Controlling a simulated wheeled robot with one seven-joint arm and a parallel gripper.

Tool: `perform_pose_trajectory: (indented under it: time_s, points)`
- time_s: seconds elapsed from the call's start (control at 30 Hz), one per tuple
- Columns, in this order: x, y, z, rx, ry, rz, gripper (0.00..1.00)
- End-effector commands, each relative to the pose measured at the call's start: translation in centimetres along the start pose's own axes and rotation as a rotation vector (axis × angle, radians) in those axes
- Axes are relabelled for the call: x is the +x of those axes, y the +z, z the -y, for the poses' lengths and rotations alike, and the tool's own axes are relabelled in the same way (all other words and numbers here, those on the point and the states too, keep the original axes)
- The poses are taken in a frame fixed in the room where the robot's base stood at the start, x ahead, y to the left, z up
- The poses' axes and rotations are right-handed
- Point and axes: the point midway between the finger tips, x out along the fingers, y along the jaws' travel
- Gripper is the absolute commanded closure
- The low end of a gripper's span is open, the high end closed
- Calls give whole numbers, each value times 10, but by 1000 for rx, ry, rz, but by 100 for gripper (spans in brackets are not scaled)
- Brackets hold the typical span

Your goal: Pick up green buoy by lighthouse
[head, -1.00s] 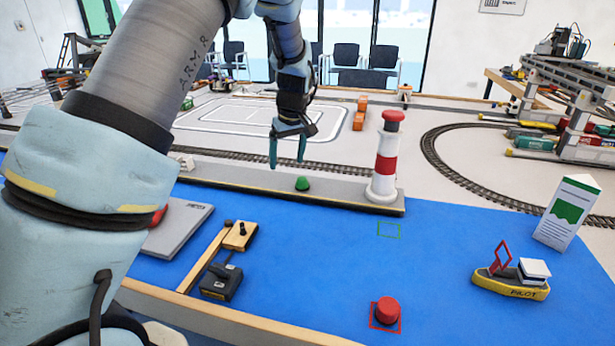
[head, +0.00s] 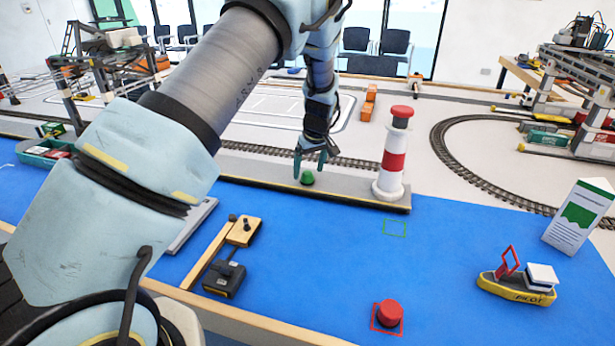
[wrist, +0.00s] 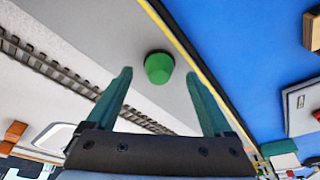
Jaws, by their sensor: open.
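The green buoy (head: 308,177) stands on the grey quay strip (head: 262,186), left of the red and white lighthouse (head: 393,160). My gripper (head: 310,168) is open and empty, with its fingers pointing down just above and around the buoy in the head view. In the wrist view, the green buoy (wrist: 159,67) shows beyond the tips of the open fingers (wrist: 160,85), roughly between them. The fingers do not appear to touch it. The lighthouse is not seen in the wrist view.
A red buoy (head: 389,313) sits in a red square on the blue surface. An empty green square outline (head: 394,228) lies in front of the lighthouse. A yellow pilot boat (head: 517,285) and a white sign (head: 578,218) are at the right. Rail track (head: 262,152) runs behind the quay.

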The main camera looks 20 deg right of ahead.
Motion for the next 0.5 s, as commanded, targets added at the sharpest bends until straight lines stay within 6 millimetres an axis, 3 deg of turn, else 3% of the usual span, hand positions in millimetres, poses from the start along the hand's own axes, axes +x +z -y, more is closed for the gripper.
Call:
perform_pose_trajectory:
  time_s: [0.2, 0.5]
  points:
    - [24, 1, -1, 1, -1, 1, 14]
    - [28, 1, -1, 1, 0, 0, 17]
